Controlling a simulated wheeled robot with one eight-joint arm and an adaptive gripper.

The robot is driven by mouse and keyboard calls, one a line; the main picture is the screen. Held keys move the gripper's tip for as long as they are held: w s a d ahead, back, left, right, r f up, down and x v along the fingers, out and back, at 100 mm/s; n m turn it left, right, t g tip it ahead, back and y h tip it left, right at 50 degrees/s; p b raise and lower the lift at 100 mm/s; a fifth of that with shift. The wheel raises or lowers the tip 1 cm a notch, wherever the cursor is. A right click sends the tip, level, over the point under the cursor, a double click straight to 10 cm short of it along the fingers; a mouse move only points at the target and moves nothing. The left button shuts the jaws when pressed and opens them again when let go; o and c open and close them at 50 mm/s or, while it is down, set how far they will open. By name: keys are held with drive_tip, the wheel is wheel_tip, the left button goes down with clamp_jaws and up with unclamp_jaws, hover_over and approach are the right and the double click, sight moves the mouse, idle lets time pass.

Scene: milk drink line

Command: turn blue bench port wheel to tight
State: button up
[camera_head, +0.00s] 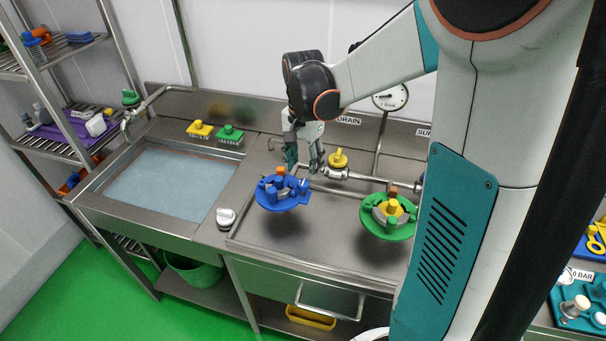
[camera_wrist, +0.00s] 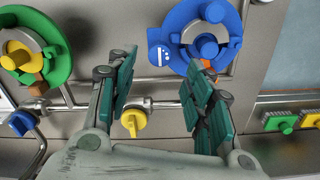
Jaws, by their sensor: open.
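The blue bench port wheel (camera_head: 283,193) is a round blue fitting with a raised knob and an orange piece, above the steel bench. In the wrist view the blue wheel (camera_wrist: 207,22) is at the top, right of centre, with a white-marked blue tab at its left. My gripper (camera_head: 304,164) is open and empty, with its fingers pointing down beside the far side of the wheel. In the wrist view my gripper (camera_wrist: 160,75) has its fingers well apart, and the right fingertip overlaps the wheel's near edge. I cannot tell whether it touches.
A green wheel (camera_head: 388,232) with a yellow centre is to the right. A yellow valve handle (camera_head: 338,159) on a steel pipe is close to my gripper. Yellow (camera_head: 199,129) and green (camera_head: 230,133) brushes lie behind the sink (camera_head: 170,182). A white-topped knob (camera_head: 226,217) stands left of the wheel.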

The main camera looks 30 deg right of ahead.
sight(303, 182)
wheel_tip(303, 182, up, 6)
drive_tip(key=shift+f, duration=0.1)
idle(0.6)
